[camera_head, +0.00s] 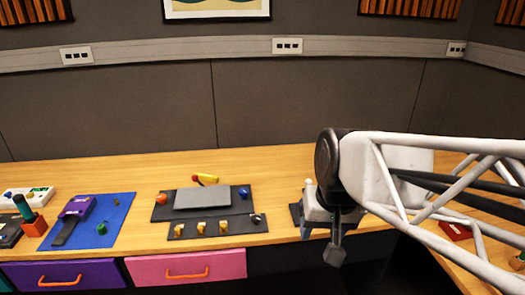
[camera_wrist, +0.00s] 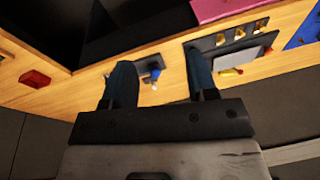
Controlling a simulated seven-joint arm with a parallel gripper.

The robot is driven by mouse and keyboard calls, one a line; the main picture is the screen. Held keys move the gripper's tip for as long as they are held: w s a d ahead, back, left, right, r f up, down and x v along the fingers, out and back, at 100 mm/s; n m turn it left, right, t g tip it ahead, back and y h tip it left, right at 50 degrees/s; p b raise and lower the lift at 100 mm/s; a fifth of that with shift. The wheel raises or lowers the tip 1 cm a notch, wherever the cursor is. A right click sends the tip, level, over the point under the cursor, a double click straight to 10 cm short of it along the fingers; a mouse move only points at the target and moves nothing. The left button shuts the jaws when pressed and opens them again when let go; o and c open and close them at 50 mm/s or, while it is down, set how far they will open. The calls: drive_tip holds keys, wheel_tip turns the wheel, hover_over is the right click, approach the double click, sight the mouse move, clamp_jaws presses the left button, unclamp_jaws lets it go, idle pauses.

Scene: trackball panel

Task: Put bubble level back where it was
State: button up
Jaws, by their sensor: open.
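I cannot tell for sure which thing is the bubble level. A small yellow and red piece (camera_head: 205,179) lies at the back edge of a grey slab on a dark panel (camera_head: 160,212), and may be it. It also shows in the wrist view (camera_wrist: 231,71). My gripper (camera_head: 336,250) hangs at the table's front edge, right of that panel. In the wrist view my gripper (camera_wrist: 161,80) has its two dark fingers wide apart with nothing held. Beyond the fingers is a small dark panel with a blue part (camera_wrist: 155,74), partly hidden by the left finger.
A strip with several yellow switches (camera_head: 201,228) lies in front of the slab. A blue mat (camera_head: 118,207) with a purple device is further left. A red block (camera_head: 455,230) lies right, behind my arm. Pink (camera_head: 215,265) and purple drawers are below.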

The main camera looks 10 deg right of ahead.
drive_tip(key=shift+n+h, duration=0.6)
drive_tip(key=shift+n, duration=0.1)
drive_tip(key=shift+s+d+f, duration=0.15)
drive_tip(key=shift+s+d, duration=0.15)
drive_tip(key=shift+s, duration=0.45)
drive_tip(key=shift+s+d+f, duration=0.15)
drive_tip(key=shift+s+d, duration=0.1)
drive_tip(key=shift+s, duration=0.45)
drive_tip(key=shift+s+d+f, duration=0.15)
drive_tip(key=shift+s+d, duration=0.15)
drive_tip(key=shift+s, duration=0.45)
